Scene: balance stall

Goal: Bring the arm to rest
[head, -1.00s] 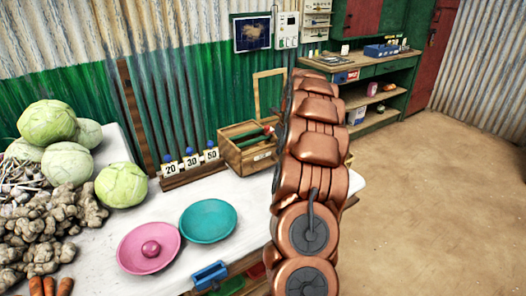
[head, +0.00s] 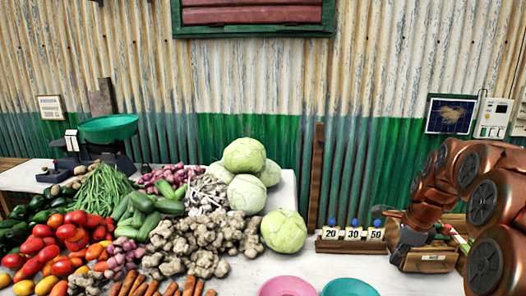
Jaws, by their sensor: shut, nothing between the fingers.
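My copper-coloured arm comes in at the right edge of the head view and bends down over the back right of the white table (head: 235,280). My gripper (head: 400,256) hangs at its lower end, small and dark, in front of the wooden box (head: 436,262). It looks shut, with nothing seen in it. I cannot tell whether it touches the box.
A rack with weights marked 20, 30 and 50 (head: 352,245) stands just left of my gripper. A pink dish (head: 287,287) and a teal dish (head: 350,288) lie nearer. Cabbages (head: 284,231), ginger and tomatoes fill the left, with a green-pan scale (head: 108,128) behind.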

